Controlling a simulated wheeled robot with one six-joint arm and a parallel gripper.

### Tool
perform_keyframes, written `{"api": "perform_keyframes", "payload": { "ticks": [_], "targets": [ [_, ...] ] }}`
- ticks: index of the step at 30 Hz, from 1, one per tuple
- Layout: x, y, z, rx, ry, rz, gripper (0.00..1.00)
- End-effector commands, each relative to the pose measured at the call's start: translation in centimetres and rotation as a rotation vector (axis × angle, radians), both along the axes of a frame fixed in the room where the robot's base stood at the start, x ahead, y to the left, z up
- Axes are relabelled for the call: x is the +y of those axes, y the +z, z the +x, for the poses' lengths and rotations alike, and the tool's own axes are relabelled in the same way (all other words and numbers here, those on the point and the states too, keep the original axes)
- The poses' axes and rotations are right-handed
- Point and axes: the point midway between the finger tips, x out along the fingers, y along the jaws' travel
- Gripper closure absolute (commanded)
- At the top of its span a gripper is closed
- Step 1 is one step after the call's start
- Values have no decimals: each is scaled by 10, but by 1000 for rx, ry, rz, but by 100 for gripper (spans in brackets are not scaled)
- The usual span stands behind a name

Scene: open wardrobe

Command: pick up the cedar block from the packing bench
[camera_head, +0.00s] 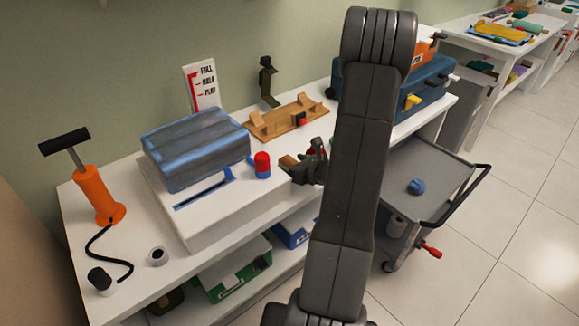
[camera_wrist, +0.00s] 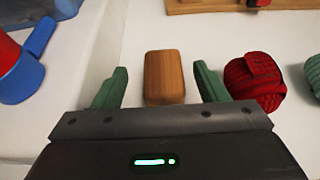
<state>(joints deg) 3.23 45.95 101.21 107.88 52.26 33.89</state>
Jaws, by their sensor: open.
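The cedar block (camera_wrist: 165,77) is a small brown wooden block with rounded edges on the white surface of the packing bench (camera_wrist: 135,28). In the wrist view it lies between my two green fingers, with a gap on each side. My gripper (camera_wrist: 160,72) is open and holds nothing. In the head view my gripper (camera_head: 296,172) is low over the front of the bench, and the brown end of the block (camera_head: 287,161) shows beside it. My arm hides part of the bench there.
A red rolled, ribbed item (camera_wrist: 256,80) lies close to the right finger. A red and blue object (camera_head: 262,165) stands to the left. A blue striped bundle (camera_head: 195,148), an orange pump (camera_head: 100,195) and a wooden board (camera_head: 286,122) are also on the bench. A grey cart (camera_head: 440,170) stands right.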

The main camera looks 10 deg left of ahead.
Motion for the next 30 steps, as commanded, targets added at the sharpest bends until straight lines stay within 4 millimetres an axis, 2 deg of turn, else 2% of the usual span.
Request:
{"api": "perform_keyframes", "payload": {
  "ticks": [8,15,17,23,30],
  "targets": [
    [28,-15,25,1,2,0,34],
    [30,-16,27,1,0,1,34],
    [30,-16,27,1,0,1,43],
    [30,-16,27,1,0,1,82],
    [29,-15,27,-1,0,1,82]
  ]
}}
